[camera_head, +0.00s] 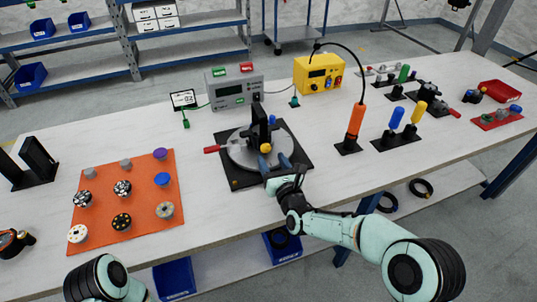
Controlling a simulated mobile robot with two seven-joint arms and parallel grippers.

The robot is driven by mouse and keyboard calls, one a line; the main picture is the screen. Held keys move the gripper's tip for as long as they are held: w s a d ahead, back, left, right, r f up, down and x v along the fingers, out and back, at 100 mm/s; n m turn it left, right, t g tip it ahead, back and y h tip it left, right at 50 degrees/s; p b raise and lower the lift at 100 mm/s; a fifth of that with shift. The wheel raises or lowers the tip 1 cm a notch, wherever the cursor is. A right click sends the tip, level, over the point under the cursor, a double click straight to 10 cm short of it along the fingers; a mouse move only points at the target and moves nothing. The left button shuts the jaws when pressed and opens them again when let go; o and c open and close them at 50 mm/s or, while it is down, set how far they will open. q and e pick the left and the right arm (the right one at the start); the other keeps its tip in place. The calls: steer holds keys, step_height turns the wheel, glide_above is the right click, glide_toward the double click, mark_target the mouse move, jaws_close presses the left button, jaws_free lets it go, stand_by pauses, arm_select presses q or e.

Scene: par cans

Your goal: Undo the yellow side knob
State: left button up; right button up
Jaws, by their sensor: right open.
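The yellow side knob (265,148) is a small ball on the near side of a black upright post (261,128). The post stands on a round grey disc (240,155) set on a black square base plate (223,177). My right gripper (277,163) is open just in front of the knob and slightly to its right, its two bluish fingers apart over the disc. I cannot tell whether a fingertip touches the knob. A red-tipped lever (212,149) sticks out to the left of the disc. Only part of my left arm shows at the bottom left; its gripper is outside the picture.
An orange mat (98,229) with several knobs lies to the left. Grey (232,91) and yellow (313,76) instrument boxes stand behind the fixture. An orange-handled tool (356,120) stands to the right, with blue- and yellow-handled tools (396,117) beyond. Bare white tabletop lies between.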

mark_target(267, 150)
arm_select(q)
steer(key=shift+w, duration=0.1)
arm_select(e)
steer(key=shift+x, duration=1.8)
steer(key=shift+c, duration=0.3)
steer(key=c, duration=1)
steer(key=n+b, duration=0.3)
steer(key=b, duration=0.1)
steer(key=shift+f, duration=0.2)
steer(key=shift+r+n+b, duration=0.15)
steer(key=shift+n+b, duration=0.3)
steer(key=shift+n, duration=0.25)
arm_select(q)
steer(key=w+a+f+t+y, duration=0.1)
steer(key=w+a+f, duration=0.2)
steer(key=f, duration=0.3)
steer(key=shift+a+f+n, duration=0.15)
steer(key=shift+n, duration=0.15)
arm_select(e)
steer(key=o, duration=1.1)
steer(key=shift+c, duration=0.2)
steer(key=shift+s, duration=0.1)
